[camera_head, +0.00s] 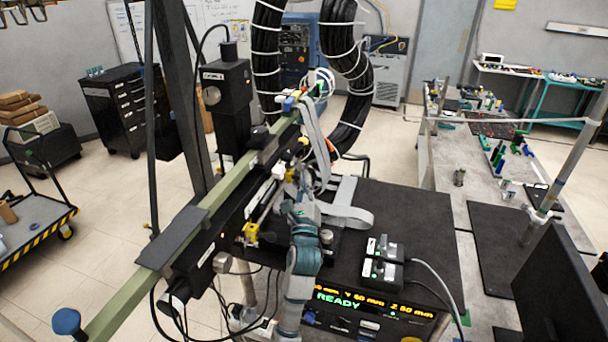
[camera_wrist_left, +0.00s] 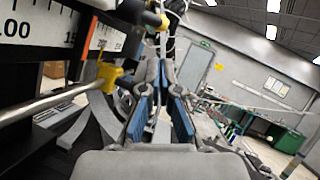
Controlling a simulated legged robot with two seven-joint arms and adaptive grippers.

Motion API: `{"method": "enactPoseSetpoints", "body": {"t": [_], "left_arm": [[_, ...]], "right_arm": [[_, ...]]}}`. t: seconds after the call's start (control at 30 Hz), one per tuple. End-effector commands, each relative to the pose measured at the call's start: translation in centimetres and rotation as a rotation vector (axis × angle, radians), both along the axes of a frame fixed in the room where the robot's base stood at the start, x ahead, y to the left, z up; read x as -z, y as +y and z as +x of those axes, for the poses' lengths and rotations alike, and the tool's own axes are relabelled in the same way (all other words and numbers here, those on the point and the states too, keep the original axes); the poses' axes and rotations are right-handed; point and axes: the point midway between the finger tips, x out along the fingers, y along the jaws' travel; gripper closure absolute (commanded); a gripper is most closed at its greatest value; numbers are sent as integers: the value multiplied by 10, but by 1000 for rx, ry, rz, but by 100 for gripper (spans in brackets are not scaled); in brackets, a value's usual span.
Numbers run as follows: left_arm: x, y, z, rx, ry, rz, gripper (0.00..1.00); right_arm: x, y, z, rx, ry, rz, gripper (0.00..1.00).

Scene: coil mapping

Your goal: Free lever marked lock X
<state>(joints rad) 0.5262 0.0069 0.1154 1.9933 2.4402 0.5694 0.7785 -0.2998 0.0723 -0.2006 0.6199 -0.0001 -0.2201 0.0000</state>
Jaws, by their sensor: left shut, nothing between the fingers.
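The measuring rig stands on a black table, with a green beam (camera_head: 170,240) running diagonally across it. A yellow clamp-like part (camera_head: 251,232) sits on the rig's near side, left of my left gripper (camera_head: 298,207). A yellow knob on a metal rod (camera_wrist_left: 108,76) shows in the left wrist view, left of my fingers (camera_wrist_left: 165,72), below a ruler scale (camera_wrist_left: 105,35). No "lock X" marking is readable, so I cannot tell which part is that lever. My left gripper is shut and empty, close to the rig. My right gripper is out of view.
A black box with switches (camera_head: 382,262) and a console reading READY (camera_head: 372,303) lie right of my left arm. Thick black hoses (camera_head: 350,80) hang behind the rig. Grey ribbon cable (camera_head: 345,212) loops beside the gripper. A side bench (camera_head: 480,190) stands at right.

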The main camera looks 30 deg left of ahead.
Motion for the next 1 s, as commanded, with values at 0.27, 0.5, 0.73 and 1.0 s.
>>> {"method": "enactPoseSetpoints", "body": {"t": [0.27,0.5,0.73,1.0], "left_arm": [[-24,26,40,-2,-1,-1,100],[-33,37,60,-2,0,-1,100],[-34,39,62,-2,-2,0,100],[-33,39,62,-1,-8,2,100]], "right_arm": [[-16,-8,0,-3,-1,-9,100],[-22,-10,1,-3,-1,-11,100],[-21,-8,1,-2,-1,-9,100],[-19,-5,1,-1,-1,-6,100]]}}
